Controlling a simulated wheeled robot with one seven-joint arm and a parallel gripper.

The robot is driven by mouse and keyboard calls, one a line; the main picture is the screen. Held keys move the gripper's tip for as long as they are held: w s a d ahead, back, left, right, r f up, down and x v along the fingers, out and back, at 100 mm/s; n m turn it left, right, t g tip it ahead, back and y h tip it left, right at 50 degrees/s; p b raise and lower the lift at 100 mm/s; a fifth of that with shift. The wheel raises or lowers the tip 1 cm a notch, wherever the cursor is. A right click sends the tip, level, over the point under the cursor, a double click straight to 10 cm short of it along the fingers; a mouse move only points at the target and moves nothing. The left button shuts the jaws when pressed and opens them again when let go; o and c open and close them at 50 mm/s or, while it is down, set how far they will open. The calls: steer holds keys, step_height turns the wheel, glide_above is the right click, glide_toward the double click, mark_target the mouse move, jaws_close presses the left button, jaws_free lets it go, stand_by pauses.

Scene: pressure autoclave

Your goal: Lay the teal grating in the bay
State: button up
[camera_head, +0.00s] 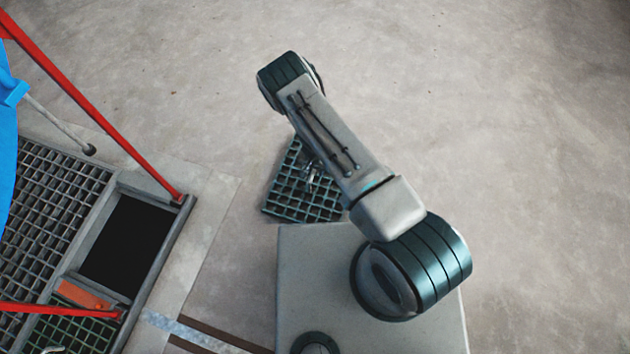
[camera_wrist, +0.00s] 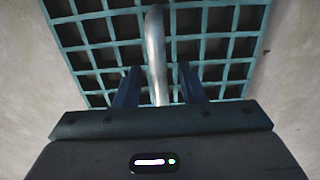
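The teal grating (camera_head: 284,198) lies on the concrete floor past my base, partly hidden by my arm in the head view. In the wrist view the grating (camera_wrist: 215,47) fills the top, with a grey bar-shaped handle (camera_wrist: 156,50) running down its middle. My gripper (camera_wrist: 158,85) is open, one finger on each side of the handle, with gaps visible; I cannot tell its height over the grating. The bay (camera_head: 128,245) is a dark rectangular opening in the framed floor at left.
A grey grating (camera_head: 50,200) lies left of the opening, and a green grating (camera_head: 70,333) lies below it. An orange piece (camera_head: 84,294) sits at the opening's near edge. Red bars (camera_head: 100,110) and a blue object (camera_head: 8,130) stand at left. The floor at right is clear.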

steer(key=shift+c, duration=0.3)
jaws_close()
stand_by(1.1)
